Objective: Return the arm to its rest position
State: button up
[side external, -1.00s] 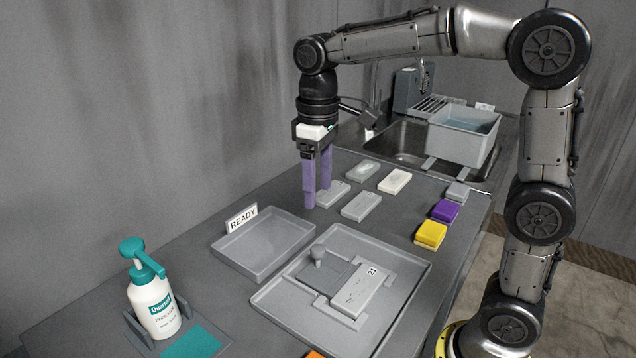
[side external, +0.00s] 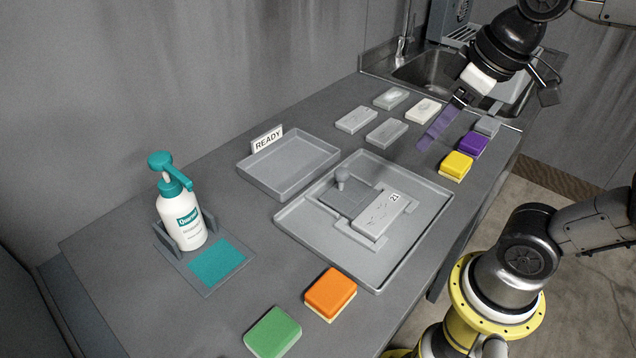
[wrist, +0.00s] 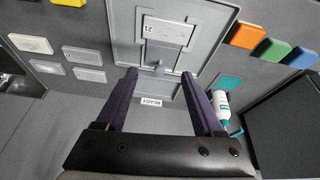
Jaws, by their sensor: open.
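My gripper (side external: 432,136), with purple fingers, is open and empty. In the side external view it hangs tilted above the far right part of the bench, left of the purple block (side external: 473,144). In the wrist view its two fingers (wrist: 158,74) stand apart with nothing between them. Below and beyond them show the large grey tray (wrist: 117,40) with the plate marked 21 (wrist: 168,30) and the READY sign (wrist: 150,101). My arm is bent, and its middle links run out of the side external view at the right.
Grey and white blocks (side external: 387,133) lie near the gripper, with a yellow block (side external: 456,166) beside the purple one. The READY tray (side external: 290,180) is empty. A pump bottle (side external: 181,218) and orange (side external: 330,292) and green (side external: 273,332) blocks are nearer. The sink (side external: 425,72) is behind.

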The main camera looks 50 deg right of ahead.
jog(key=shift+m+t, duration=0.5)
jog(key=shift+t, duration=0.1)
jog(key=s+f, duration=0.2)
jog(key=f, duration=0.3)
jog(key=shift+s, duration=0.4)
